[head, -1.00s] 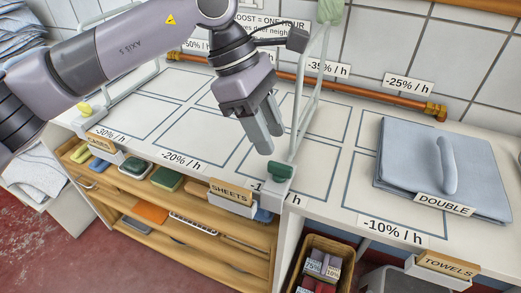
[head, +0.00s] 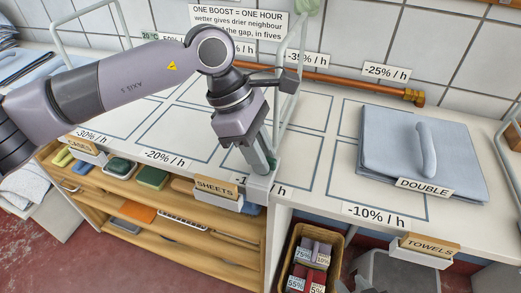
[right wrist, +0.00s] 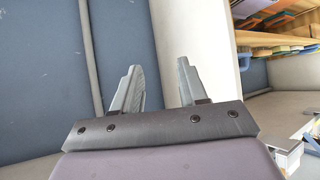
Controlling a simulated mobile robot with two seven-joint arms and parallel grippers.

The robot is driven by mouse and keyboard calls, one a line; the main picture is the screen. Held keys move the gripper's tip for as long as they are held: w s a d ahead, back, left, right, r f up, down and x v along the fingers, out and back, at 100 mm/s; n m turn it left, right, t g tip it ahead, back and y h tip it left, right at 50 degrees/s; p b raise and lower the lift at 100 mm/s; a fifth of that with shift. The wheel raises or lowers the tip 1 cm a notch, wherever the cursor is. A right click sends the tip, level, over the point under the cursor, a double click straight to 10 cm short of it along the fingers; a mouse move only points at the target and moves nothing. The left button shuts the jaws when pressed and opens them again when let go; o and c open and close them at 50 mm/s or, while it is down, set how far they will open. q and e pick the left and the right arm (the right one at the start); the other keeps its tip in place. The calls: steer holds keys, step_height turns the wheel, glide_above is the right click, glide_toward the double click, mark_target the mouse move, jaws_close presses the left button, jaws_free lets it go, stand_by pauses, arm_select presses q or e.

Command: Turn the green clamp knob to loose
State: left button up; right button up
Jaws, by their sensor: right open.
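The pale upright frame (head: 292,80) rises behind the knob. Folded grey-blue linen (head: 385,155) lies on the worktop to the right. Wooden shelves (head: 120,205) with several coloured items are below. A bin with labelled blocks (head: 297,240) stands under the front edge.

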arm_select(q)
jaws_close()
